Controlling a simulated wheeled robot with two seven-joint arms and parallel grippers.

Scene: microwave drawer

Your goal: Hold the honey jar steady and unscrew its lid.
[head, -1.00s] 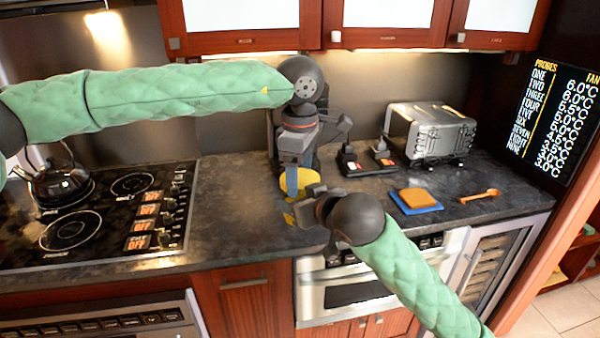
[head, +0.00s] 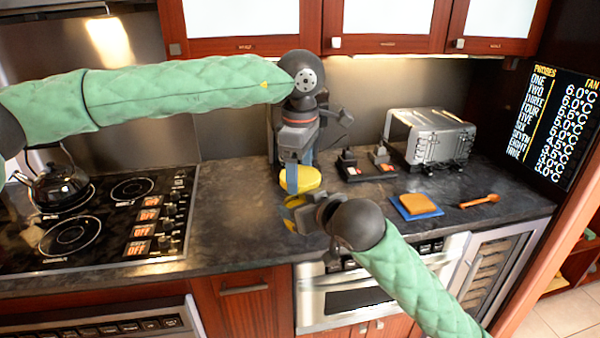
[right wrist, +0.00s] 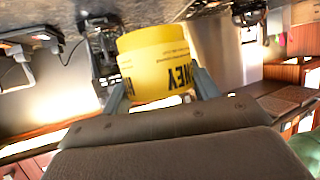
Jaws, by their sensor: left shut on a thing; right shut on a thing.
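The yellow honey jar (right wrist: 155,65) fills the middle of the right wrist view, its black label lettering upside down. It shows between both fingers of my right gripper (right wrist: 160,90). In the head view, my right gripper (head: 303,207) comes in from the right, shut on the jar's yellow body (head: 293,217). My left gripper (head: 292,180) points down above it, shut on a rounded yellow piece that looks like the lid (head: 311,180). A blue-grey finger covers part of this piece. Fingers hide the join, so I cannot tell whether lid and jar still touch.
A stovetop (head: 95,225) with a kettle (head: 60,185) is at left. Bare counter (head: 235,215) lies between.

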